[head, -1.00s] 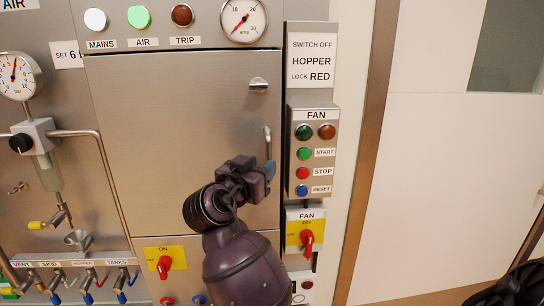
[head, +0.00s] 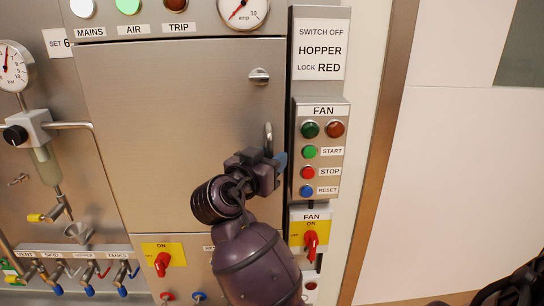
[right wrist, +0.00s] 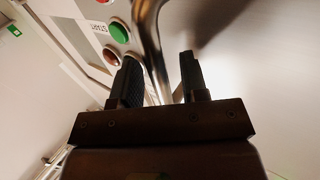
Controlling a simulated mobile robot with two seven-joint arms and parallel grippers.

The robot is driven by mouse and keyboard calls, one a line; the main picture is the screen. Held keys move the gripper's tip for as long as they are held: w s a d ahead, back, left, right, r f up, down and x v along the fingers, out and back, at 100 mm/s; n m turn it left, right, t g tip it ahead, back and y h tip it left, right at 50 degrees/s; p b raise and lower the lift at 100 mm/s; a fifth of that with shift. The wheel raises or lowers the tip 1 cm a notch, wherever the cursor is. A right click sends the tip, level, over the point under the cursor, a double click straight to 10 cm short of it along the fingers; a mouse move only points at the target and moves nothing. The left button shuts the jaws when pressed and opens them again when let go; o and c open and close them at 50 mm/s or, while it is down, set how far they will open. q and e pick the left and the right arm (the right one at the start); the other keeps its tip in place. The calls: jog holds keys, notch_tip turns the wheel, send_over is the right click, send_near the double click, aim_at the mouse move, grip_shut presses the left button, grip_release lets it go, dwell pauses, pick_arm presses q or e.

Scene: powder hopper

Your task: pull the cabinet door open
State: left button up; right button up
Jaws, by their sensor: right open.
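The cabinet door (head: 170,110) is a grey metal panel and looks shut in the head view. Its handle (head: 268,134) is a vertical metal bar near the door's right edge. A small latch knob (head: 259,76) sits above it. My right gripper (head: 275,160) is at the lower part of the handle and hides its lower end. In the right wrist view the handle (right wrist: 151,40) runs down between the two open fingers of the gripper (right wrist: 160,82), nearer the left finger. I cannot tell whether it touches that finger.
The fan control box (head: 320,150) with buttons stands close to the right of the gripper. A red fan switch (head: 311,242) is below it. Valves and a gauge (head: 14,68) are at the left. The wall at the right is clear.

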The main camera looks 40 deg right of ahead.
grip_shut()
dwell(0.3)
jog(key=shift+s+a, duration=0.1)
jog(key=shift+s, duration=0.05)
